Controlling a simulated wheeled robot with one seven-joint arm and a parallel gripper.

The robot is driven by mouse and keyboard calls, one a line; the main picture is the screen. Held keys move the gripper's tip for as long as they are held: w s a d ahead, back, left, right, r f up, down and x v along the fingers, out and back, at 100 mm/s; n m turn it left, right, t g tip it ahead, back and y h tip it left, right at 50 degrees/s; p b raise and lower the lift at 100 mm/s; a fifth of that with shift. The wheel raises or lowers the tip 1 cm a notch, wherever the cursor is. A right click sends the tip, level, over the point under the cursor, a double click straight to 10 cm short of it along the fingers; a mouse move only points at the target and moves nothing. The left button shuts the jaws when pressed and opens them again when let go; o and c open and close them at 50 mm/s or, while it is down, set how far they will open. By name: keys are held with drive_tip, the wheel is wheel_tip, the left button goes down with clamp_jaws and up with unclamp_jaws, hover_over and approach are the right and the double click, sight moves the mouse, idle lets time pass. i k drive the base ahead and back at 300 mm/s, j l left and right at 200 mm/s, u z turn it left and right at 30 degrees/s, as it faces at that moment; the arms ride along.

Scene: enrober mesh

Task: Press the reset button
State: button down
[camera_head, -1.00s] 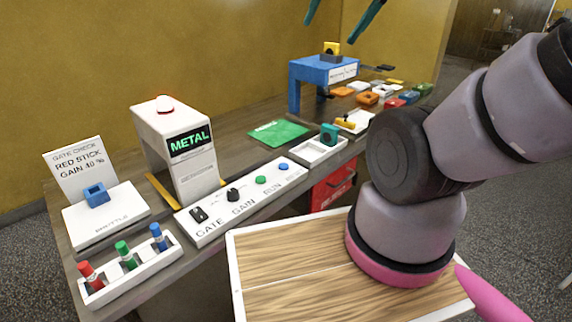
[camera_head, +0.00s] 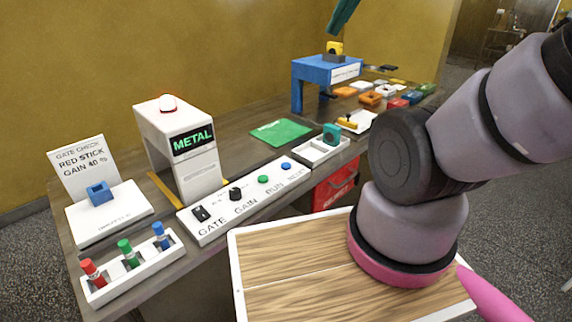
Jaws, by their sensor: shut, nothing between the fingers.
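The blue button (camera_head: 286,166) is at the right end of the white control panel (camera_head: 213,237), above a small label that seems to read RESET. Left of it are a green button (camera_head: 263,179) over RUN, a black knob over GAIN and a black switch over GATE. My gripper (camera_head: 338,28) shows only as teal fingers at the top edge, shut and empty. It is up and behind the panel, near the yellow-topped blue stand, well apart from the blue button.
The white detector (camera_head: 205,172) reads METAL, with a red lamp (camera_head: 168,103) on top. A blue stand (camera_head: 327,70), a green mat (camera_head: 281,132) and a white tray with a teal block (camera_head: 331,134) stand behind and right. Colored sticks stand in a front-left rack (camera_head: 134,277).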

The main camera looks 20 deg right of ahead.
sight(285, 166)
drive_tip(key=z, duration=1.85)
drive_tip(key=k+j, duration=0.15)
drive_tip(key=k, duration=0.15)
drive_tip(key=k+j, duration=0.15)
drive_tip(key=k, duration=0.15)
